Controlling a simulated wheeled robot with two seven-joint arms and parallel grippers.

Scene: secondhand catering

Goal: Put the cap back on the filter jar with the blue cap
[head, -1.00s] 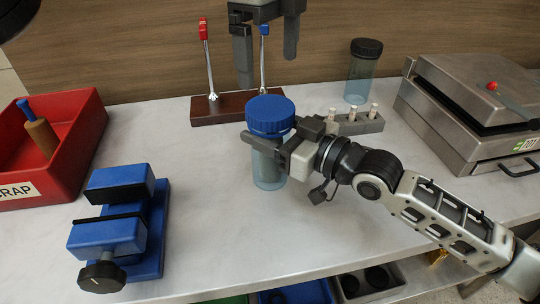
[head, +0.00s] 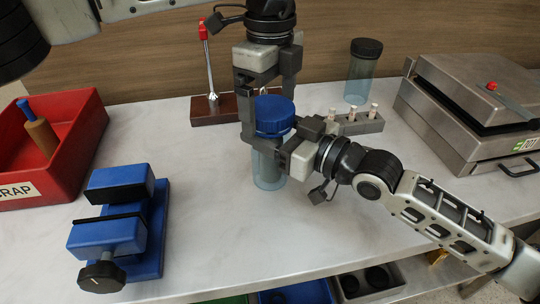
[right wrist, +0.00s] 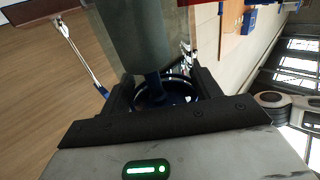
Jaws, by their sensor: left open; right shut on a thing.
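The filter jar (head: 268,172) stands upright on the bench in the head view, its body translucent blue-grey. The blue cap (head: 274,117) sits at the jar's mouth; whether it is seated cannot be told. My right gripper (head: 268,146) is shut on the jar just below the cap, coming from the right. My left gripper (head: 267,112) is open and points down from above, with its fingers on either side of the cap. Whether they touch it is unclear. In the right wrist view my right gripper's jaws (right wrist: 160,95) show, but that close view is hard to read.
A jar with a black cap (head: 364,73) stands behind right. Near it are a grey block (head: 360,125) with small vials and a metal press (head: 470,105). A wooden stand (head: 212,108) with levers is behind. A blue vise (head: 120,235) and red scrap bin (head: 85,130) are left.

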